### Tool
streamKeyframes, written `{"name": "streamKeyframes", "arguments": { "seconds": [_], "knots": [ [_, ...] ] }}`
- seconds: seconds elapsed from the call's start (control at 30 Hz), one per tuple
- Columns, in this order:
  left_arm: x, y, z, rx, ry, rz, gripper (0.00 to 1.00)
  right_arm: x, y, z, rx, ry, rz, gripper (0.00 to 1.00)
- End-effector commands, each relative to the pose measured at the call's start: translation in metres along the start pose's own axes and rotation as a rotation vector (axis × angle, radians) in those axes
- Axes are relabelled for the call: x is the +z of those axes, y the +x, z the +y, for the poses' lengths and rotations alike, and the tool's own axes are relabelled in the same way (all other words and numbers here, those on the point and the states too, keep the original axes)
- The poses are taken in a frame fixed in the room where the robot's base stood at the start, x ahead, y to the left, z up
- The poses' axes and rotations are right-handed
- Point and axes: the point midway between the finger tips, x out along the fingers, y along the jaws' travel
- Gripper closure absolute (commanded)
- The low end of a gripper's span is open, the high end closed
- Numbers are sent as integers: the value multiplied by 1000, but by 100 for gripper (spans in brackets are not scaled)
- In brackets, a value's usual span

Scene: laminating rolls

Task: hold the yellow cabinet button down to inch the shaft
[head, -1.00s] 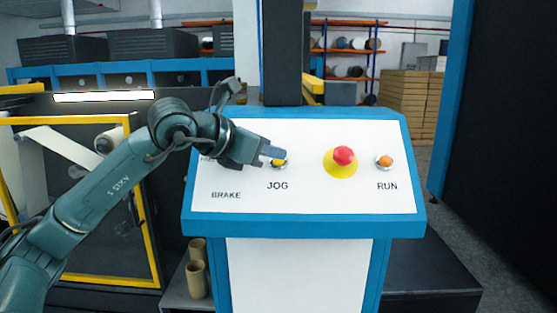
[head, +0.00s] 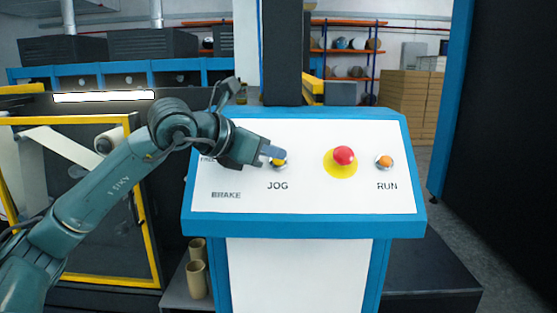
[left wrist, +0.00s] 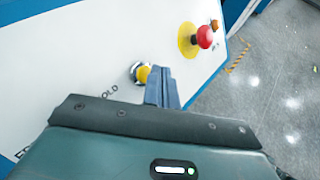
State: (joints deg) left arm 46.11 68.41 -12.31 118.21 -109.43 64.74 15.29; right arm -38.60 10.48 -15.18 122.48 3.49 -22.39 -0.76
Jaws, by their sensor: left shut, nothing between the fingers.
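The yellow button (head: 281,162) sits above the JOG label on the sloped white panel of the blue-edged cabinet (head: 310,228). My left gripper (head: 274,153) is shut and empty, with its fingertips at the button and covering part of it. In the left wrist view the shut fingers (left wrist: 161,78) overlap the right side of the yellow button (left wrist: 142,74) in its silver ring. I cannot tell whether the button is pressed in. My right gripper is not in view.
A red mushroom button (head: 344,156) on a yellow disc and an orange RUN button (head: 384,161) are to the right on the panel. A BRAKE label is at lower left. Cardboard tubes (head: 196,278) stand beside the cabinet. A yellow-framed guard (head: 155,230) is at left.

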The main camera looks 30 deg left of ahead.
Motion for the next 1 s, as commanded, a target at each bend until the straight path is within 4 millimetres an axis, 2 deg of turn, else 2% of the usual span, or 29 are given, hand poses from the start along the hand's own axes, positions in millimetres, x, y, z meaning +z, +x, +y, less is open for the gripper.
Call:
{"name": "streamKeyframes", "arguments": {
  "seconds": [1.0],
  "knots": [
    [-6,8,5,0,0,0,100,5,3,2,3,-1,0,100]
  ]
}}
